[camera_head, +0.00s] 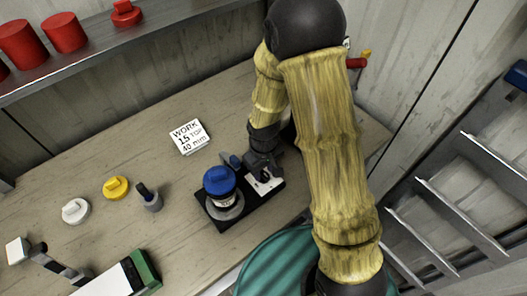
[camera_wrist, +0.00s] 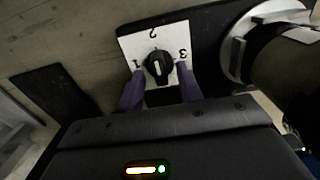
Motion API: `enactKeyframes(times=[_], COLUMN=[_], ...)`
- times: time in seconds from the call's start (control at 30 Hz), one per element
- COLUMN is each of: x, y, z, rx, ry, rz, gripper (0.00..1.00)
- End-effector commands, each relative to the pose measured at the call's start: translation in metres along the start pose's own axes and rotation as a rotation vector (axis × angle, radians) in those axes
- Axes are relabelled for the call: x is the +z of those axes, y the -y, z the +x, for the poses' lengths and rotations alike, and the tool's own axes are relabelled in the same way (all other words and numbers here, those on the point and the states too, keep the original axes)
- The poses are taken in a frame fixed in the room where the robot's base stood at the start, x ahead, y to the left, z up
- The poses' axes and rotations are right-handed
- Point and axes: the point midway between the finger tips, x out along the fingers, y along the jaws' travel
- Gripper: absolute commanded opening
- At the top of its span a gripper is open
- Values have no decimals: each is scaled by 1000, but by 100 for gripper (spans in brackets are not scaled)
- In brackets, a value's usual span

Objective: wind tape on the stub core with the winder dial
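The winder (camera_head: 226,220) is a black base on the bench, with a round grey plate at its left end. A blue-topped core with a pale band (camera_head: 219,182) stands upright on that plate. The winder dial (camera_wrist: 158,66) is a black knob with a white line, on a white plate marked 1, 2 and 3. The line lies roughly toward the 2 side. My gripper (camera_wrist: 160,80) is open, one purple-grey finger on each side of the knob, with visible gaps. In the head view my gripper (camera_head: 260,166) is over the winder's right end and partly hides the dial plate.
A card (camera_head: 189,136) reads "WORK 15 TOP 40 mm". A yellow cap (camera_head: 116,187), a white cap (camera_head: 75,210) and a small grey cup (camera_head: 152,200) stand left of the winder. Red cylinders (camera_head: 64,33) sit on the back shelf. A teal round container (camera_head: 275,262) stands at the front.

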Motion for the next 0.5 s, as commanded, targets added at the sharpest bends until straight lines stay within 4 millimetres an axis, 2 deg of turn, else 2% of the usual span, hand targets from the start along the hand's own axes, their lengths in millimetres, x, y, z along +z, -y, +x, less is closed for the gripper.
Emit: enactKeyframes(times=[0.17, 0.5], x=[-1, -1], y=[-1, 0], z=[-22, -79], rx=[2, 2], ry=[-6, -7], rz=[1, 0], gripper=[36, 36])
